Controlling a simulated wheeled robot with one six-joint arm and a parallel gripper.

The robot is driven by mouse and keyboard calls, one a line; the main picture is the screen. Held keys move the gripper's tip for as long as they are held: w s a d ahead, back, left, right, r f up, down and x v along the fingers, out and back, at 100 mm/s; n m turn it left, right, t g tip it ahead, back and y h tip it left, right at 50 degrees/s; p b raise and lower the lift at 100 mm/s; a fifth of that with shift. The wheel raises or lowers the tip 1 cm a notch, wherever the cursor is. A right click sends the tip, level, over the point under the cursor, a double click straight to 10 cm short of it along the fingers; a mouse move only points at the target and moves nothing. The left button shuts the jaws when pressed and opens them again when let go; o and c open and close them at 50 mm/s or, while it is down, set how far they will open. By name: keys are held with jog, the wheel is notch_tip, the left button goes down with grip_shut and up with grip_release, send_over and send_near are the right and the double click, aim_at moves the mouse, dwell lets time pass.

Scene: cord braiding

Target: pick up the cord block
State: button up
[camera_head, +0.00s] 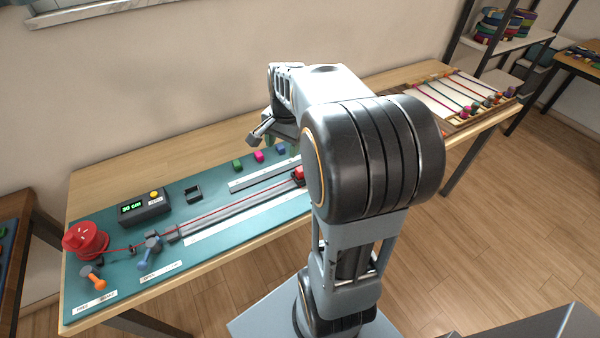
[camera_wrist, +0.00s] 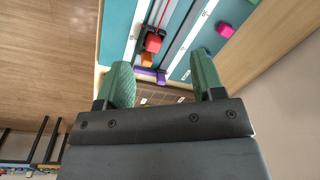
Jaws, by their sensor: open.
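A red block (camera_head: 298,173) sits at the right end of the grey rail on the teal mat, partly hidden by my arm in the head view. A thin red cord runs to it along the rail. In the wrist view the red block (camera_wrist: 154,42) rests on a black holder, ahead of my gripper (camera_wrist: 163,70). My gripper is open and empty, its two green fingers wide apart. The block lies beyond the fingertips, nearer the left finger; the gap in height is hard to tell.
A red spool (camera_head: 86,240), a black display box (camera_head: 145,207) and a small black holder (camera_head: 193,193) stand on the mat. Green (camera_head: 237,164), magenta (camera_head: 259,156) and blue (camera_head: 280,149) blocks sit behind the rail. Orange (camera_wrist: 148,60) and purple (camera_wrist: 148,76) pieces lie near the red block.

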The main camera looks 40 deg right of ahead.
jog(key=w+d+f+m+y, duration=0.1)
jog(key=w+d+f+m, duration=0.15)
jog(key=d+m, duration=0.5)
send_over(301, 173)
jog(key=w+d, duration=0.1)
jog(key=d, duration=0.1)
jog(key=shift+n+g, duration=0.35)
jog(key=shift+g, duration=0.05)
notch_tip(301, 173, down, 7)
jog(key=shift+f, duration=0.2)
jog(key=shift+w+a+f, duration=0.1)
jog(key=shift+a+f, duration=0.05)
jog(key=shift+f, duration=0.95)
jog(key=shift+a+f, duration=0.2)
jog(key=shift+f, duration=0.9)
jog(key=shift+w+a+f, duration=0.1)
jog(key=shift+a+f, duration=0.05)
jog(key=shift+f, duration=0.95)
jog(key=c, duration=1)
jog(key=shift+r, duration=0.15)
